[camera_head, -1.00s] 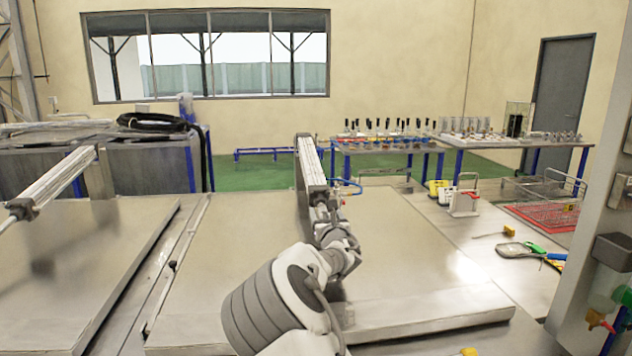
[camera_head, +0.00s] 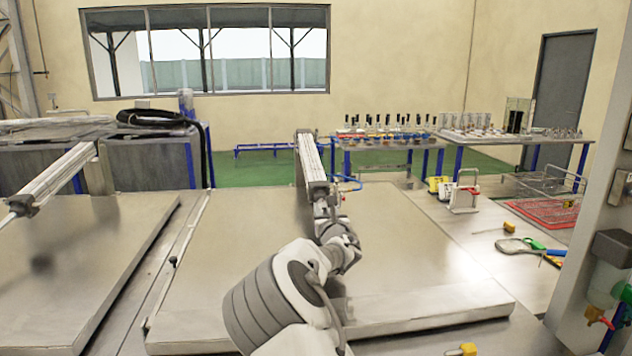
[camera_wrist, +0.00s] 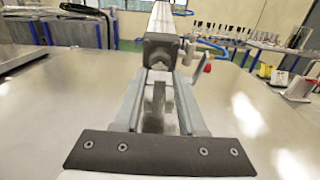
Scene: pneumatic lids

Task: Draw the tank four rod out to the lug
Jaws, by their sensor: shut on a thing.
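The grey pneumatic cylinder (camera_head: 311,160) over the right-hand lid (camera_head: 400,240) points toward me. Its square front end also shows in the wrist view (camera_wrist: 160,48). My gripper (camera_head: 322,208) is at this front end, above the lid. In the wrist view my gripper (camera_wrist: 167,90) has its two fingers either side of a grey rod-end piece (camera_wrist: 163,108), just in front of the cylinder, and is shut on it. The rod itself is mostly hidden by the fingers. I cannot make out a lug; my arm covers part of the lid.
A small red-handled valve (camera_wrist: 201,71) sits close to the right of my gripper. A second cylinder (camera_head: 55,178) lies over the left lid (camera_head: 70,265). Hand tools (camera_head: 520,245) and a red mesh tray (camera_head: 540,212) lie on the right. The right lid's surface is mostly clear.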

